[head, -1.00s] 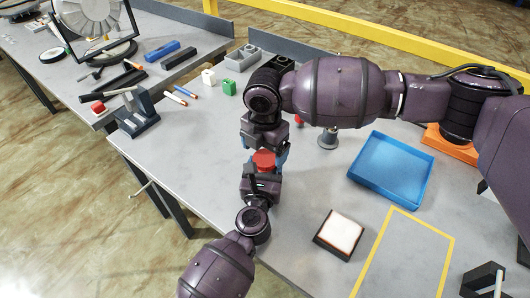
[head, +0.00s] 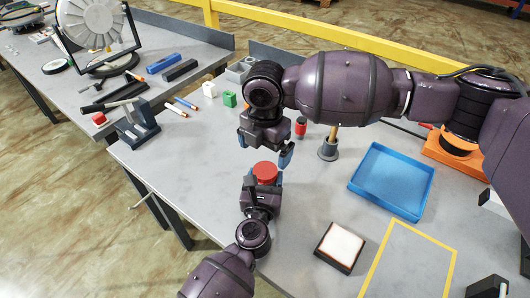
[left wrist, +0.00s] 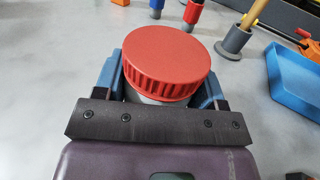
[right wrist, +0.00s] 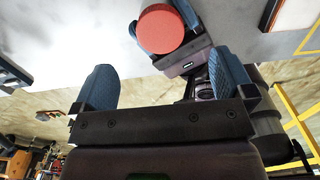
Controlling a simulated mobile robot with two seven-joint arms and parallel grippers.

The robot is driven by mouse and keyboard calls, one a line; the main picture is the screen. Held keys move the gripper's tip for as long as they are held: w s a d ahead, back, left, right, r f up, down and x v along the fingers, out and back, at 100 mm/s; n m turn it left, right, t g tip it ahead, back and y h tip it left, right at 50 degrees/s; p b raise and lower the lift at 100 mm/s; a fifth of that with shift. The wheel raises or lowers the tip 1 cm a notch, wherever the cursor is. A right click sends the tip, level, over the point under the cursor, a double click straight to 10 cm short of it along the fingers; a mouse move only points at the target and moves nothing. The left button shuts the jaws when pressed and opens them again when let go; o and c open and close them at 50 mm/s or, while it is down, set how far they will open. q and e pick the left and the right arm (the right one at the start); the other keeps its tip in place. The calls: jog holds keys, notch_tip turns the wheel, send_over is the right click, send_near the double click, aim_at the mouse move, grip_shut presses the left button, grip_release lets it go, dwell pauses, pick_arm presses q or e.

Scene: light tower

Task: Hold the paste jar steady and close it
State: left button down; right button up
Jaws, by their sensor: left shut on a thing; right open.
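The paste jar has a red ribbed lid (head: 265,172) sitting level on its top. In the left wrist view the lid (left wrist: 168,62) covers the jar, and a strip of the pale jar body (left wrist: 150,99) shows below it. My left gripper (head: 262,184) is shut on the jar body, one blue finger on each side. My right gripper (head: 265,150) is open and empty above and a little behind the lid. In the right wrist view the lid (right wrist: 160,29) lies beyond the open fingers, apart from them. Whether the lid is tight cannot be told.
A blue tray (head: 392,212) and a white-topped pad in a dark frame (head: 340,246) stand to the right. A grey holder with a wooden handle (head: 328,150) and a red-topped item (head: 301,128) stand behind. White and green blocks (head: 229,99) lie farther back.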

notch_tip(320, 180, up, 10)
dwell(0.4)
pick_arm(q)
jog(key=shift+c, duration=0.6)
grip_release()
jog(key=shift+s, duration=0.1)
jog(key=s, duration=0.3)
jog(key=s+a, duration=0.1)
jog(key=s, duration=0.3)
jog(key=s+b, duration=0.1)
jog(key=s, duration=0.2)
jog(key=shift+s+a, duration=0.25)
jog(key=shift+a, duration=0.05)
pick_arm(e)
jog(key=shift+f, duration=0.75)
